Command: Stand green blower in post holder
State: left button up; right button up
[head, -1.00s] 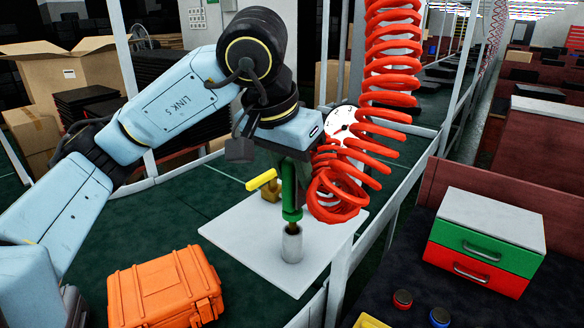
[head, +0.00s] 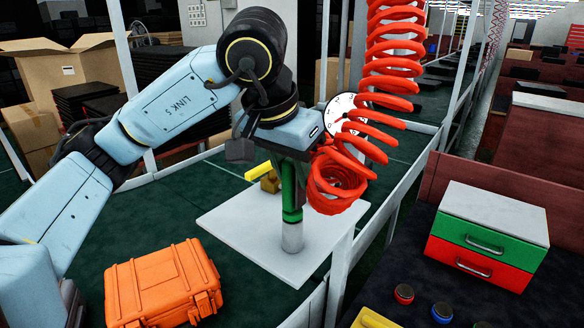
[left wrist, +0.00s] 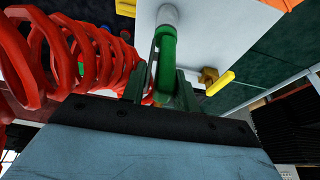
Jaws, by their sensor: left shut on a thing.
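The green blower (head: 289,198) hangs upright below my left gripper (head: 293,172), which is shut on it. The grey cylindrical post holder (head: 292,238) stands on a white plate (head: 235,225). The blower's lower end meets the top of the holder, and its thin nozzle is hidden, seemingly inside. In the left wrist view, the green blower (left wrist: 166,55) lies between the fingers of my left gripper (left wrist: 165,80), in line with the pale holder (left wrist: 167,15). My right gripper is not in view.
A red coiled hose (head: 335,180) hangs close beside the gripper. A brass valve with a yellow handle (head: 258,172) sits behind the blower. An orange case (head: 162,285) lies front left. A green-and-red drawer box (head: 490,240) stands on the right bench.

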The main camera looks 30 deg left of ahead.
pick_arm(q)
jog(key=shift+f, duration=0.3)
jog(key=o, duration=0.8)
jog(key=p+v, duration=0.2)
jog(key=v, duration=1.1)
jog(key=shift+s+r, duration=0.15)
jog(key=shift+r, duration=0.1)
